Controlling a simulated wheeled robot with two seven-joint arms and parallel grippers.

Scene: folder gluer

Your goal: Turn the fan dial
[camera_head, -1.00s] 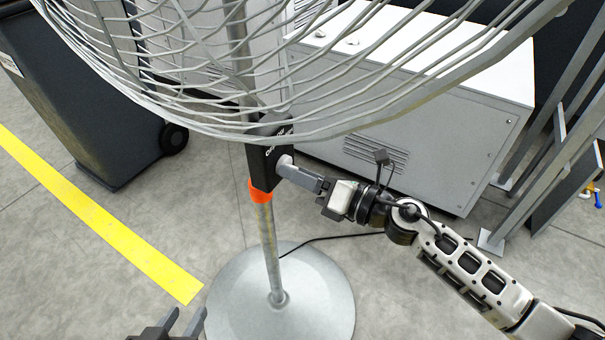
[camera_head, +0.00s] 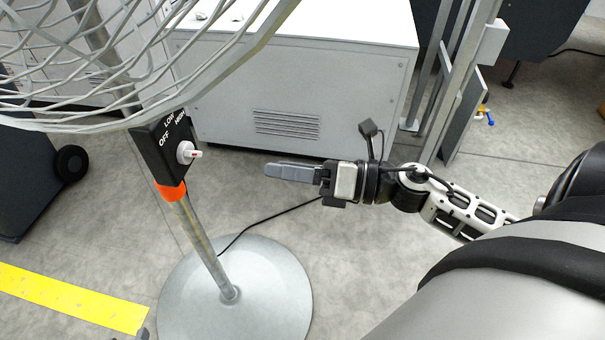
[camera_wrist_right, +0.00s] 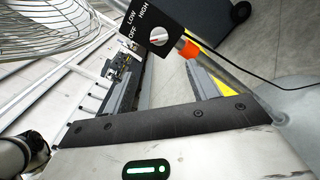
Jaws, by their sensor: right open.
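The fan dial (camera_head: 187,152) is a white knob with a red mark on a black control box (camera_head: 158,160) labelled OFF, LOW and HIGH, on the fan pole. I cannot tell which label the mark points to. The dial also shows in the right wrist view (camera_wrist_right: 158,36), beyond the fingers. My right gripper (camera_head: 268,171) is open and empty, to the right of the dial and clearly apart from it. In the wrist view its two fingers (camera_wrist_right: 165,82) stand apart with floor between them. A small grey tip at the bottom edge, probably my left gripper (camera_head: 143,333), barely shows.
The wire fan cage (camera_head: 100,70) hangs just above the control box. The round fan base (camera_head: 235,295) stands on the floor, with a black cable (camera_head: 270,218) running from it. A grey machine cabinet (camera_head: 300,90) stands behind. Open floor lies around the gripper.

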